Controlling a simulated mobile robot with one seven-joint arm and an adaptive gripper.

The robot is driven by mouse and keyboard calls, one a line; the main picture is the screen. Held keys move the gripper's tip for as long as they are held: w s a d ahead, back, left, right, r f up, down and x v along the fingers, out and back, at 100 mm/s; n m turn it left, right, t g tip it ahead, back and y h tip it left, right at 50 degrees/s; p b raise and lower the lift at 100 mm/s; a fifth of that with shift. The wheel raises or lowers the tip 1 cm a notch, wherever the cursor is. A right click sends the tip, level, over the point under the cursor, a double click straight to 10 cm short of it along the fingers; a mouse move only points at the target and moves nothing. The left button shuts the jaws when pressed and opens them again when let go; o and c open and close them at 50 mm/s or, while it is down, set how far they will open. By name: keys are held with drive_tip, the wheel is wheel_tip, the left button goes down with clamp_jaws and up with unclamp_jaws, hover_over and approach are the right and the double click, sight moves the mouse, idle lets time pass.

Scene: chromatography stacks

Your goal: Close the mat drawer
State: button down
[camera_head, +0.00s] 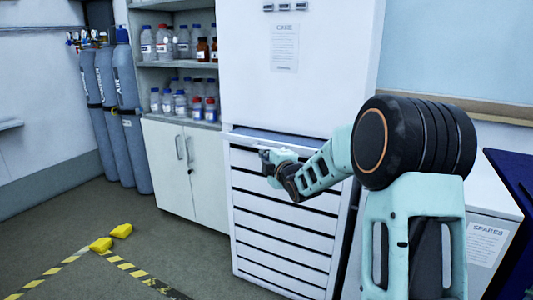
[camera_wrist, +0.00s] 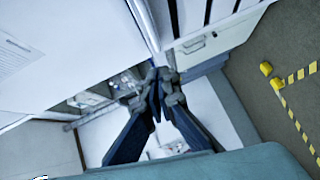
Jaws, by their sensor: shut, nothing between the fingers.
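The drawer (camera_head: 262,143) under the tall white panel of the cabinet stands out a little from the front in the head view. A dark gap shows along its top edge. I cannot read a name on it. My gripper (camera_head: 266,160) is in front of this drawer, near the left half of its front. In the wrist view my gripper (camera_wrist: 161,76) has its two dark fingers together at the tips, with nothing between them. The fingertips are close to the drawer edge; I cannot tell whether they touch it. My fingers hide part of the drawer.
Below are several shut drawer fronts (camera_head: 280,225). Shelves of bottles (camera_head: 178,45) and a white cupboard (camera_head: 185,170) stand to the left, with gas cylinders (camera_head: 120,110) beyond. Yellow blocks (camera_head: 101,244) and striped tape lie on open floor. A white unit labelled SPARES (camera_head: 487,243) is at right.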

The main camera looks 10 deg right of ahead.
sight(263, 148)
drive_tip(key=shift+w+d+f, duration=0.2)
drive_tip(key=shift+w+d, duration=0.1)
drive_tip(key=shift+w, duration=0.8)
drive_tip(key=shift+w+d+f, duration=0.25)
drive_tip(key=shift+w, duration=0.8)
drive_tip(key=shift+w+d+f, duration=0.2)
drive_tip(key=shift+w+d, duration=0.1)
drive_tip(key=shift+w, duration=0.8)
